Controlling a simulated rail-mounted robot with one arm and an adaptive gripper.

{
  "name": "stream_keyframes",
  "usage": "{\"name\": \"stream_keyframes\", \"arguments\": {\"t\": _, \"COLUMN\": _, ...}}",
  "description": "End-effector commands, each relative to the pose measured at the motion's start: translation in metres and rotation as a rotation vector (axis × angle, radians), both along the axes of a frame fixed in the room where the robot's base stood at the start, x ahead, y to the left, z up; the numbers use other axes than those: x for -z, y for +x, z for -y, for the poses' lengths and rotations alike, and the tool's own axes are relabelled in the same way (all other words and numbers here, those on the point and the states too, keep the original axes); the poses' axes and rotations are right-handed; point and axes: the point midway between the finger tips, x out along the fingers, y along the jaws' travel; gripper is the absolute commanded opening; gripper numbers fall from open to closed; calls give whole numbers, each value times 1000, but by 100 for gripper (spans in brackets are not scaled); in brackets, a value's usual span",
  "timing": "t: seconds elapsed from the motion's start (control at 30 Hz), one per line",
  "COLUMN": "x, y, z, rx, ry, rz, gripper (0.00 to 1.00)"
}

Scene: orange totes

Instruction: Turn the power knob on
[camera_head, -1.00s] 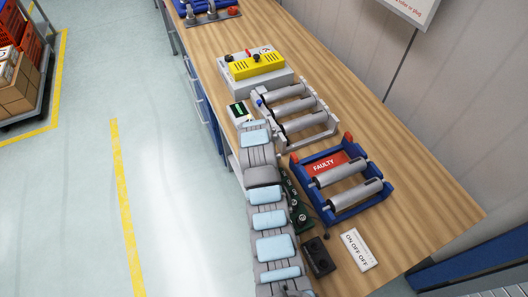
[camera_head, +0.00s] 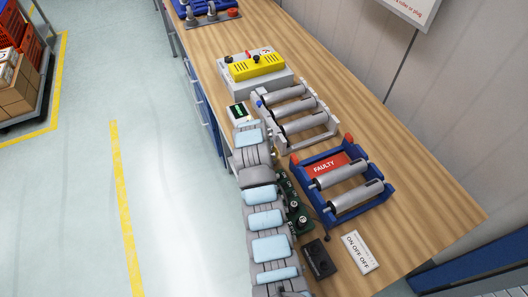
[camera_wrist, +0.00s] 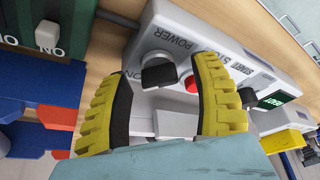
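In the wrist view, the power knob (camera_wrist: 158,72) is a black knob on a pale grey control box (camera_wrist: 185,28), next to the printed word POWER. My gripper (camera_wrist: 162,92) is open, with its yellow ribbed fingers apart on either side of the knob. I cannot tell whether either finger touches it. A red button (camera_wrist: 191,84) sits just right of the knob, partly behind the right finger. In the head view, the control box's end with the green display (camera_head: 238,112) shows beyond my arm. My arm hides the knob and the fingers there.
A blue tray marked FAULTY (camera_head: 377,198) holds rollers, right of my arm. A grey roller frame (camera_head: 285,148) and a yellow-topped box (camera_head: 256,66) stand farther back. Close to my arm are a dark green switch box (camera_head: 295,210) and a black box (camera_head: 318,260).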

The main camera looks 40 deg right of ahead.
Motion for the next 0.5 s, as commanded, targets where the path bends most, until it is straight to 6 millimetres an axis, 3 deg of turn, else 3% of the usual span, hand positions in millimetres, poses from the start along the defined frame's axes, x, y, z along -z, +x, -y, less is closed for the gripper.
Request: {"name": "stream_keyframes", "arguments": {"t": 0.5, "x": -10, "y": -1, "z": -3, "rx": 0, "ry": -2, "rz": 1, "gripper": 63}}
